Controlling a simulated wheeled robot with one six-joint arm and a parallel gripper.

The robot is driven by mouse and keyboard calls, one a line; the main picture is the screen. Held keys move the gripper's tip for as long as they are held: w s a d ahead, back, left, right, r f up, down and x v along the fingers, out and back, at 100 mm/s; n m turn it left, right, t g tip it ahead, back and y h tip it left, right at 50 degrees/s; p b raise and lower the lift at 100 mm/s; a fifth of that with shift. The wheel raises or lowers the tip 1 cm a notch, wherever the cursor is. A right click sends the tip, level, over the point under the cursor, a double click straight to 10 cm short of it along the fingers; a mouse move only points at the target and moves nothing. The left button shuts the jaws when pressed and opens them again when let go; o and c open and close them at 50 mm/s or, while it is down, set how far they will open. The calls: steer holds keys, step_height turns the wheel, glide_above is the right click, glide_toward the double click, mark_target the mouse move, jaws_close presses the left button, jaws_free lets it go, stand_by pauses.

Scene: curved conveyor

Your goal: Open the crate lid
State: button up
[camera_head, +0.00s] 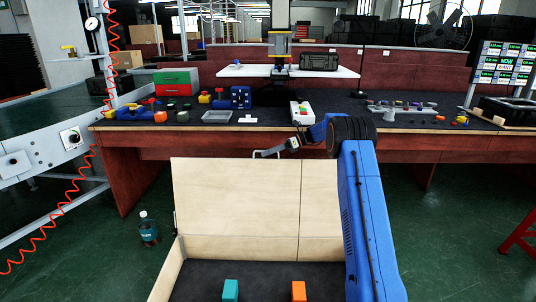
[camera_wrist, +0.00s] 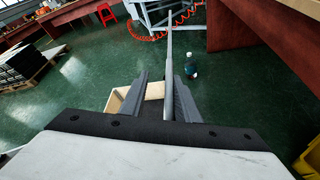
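The light wooden crate (camera_head: 166,276) stands low at the front in the head view. Its lid (camera_head: 235,205) is raised and stands nearly upright at the far side, so the dark inside shows. A thin metal handle (camera_head: 278,155) sits on the lid's top edge. My gripper (camera_head: 262,153) is at that handle. In the wrist view, my gripper (camera_wrist: 159,82) has its two fingers apart, with a grey bar (camera_wrist: 168,65) between them, nearer the right finger. A teal block (camera_head: 230,290) and an orange block (camera_head: 298,291) are inside the crate.
A long workbench (camera_head: 250,139) with tools and parts stands behind the lid. A conveyor (camera_head: 40,115) is at the left. A bottle (camera_head: 147,228) stands on the floor left of the crate. A red stool (camera_head: 520,232) is at the right edge.

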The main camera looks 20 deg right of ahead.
steer(key=v, duration=1.7)
steer(key=shift+d, duration=0.2)
steer(key=s+a+r+n+h, duration=0.2)
steer(key=s+a+r+n, duration=0.3)
steer(key=s, duration=0.5)
steer(key=s+a+r+n+h, duration=0.2)
steer(key=s+a+r+h, duration=0.15)
steer(key=s+a, duration=0.5)
steer(key=s+a+r+n+h, duration=0.2)
steer(key=s+a+r+n, duration=0.3)
steer(key=s, duration=0.5)
steer(key=s+a+f+n+h, duration=0.2)
steer(key=s+n, duration=0.1)
steer(key=s, duration=0.8)
steer(key=s+a+f+n+h, duration=0.2)
steer(key=s+n, duration=0.1)
steer(key=s, duration=0.8)
steer(key=s+d+f+n+t+h, duration=0.1)
steer(key=s+f+n, duration=0.2)
steer(key=s, duration=0.5)
steer(key=s+d+f+n+t+h, duration=0.1)
steer(key=s+f+n, duration=0.2)
steer(key=s+f, duration=0.3)
steer(key=shift+s+d+n+t, duration=0.3)
steer(key=shift+s, duration=0.65)
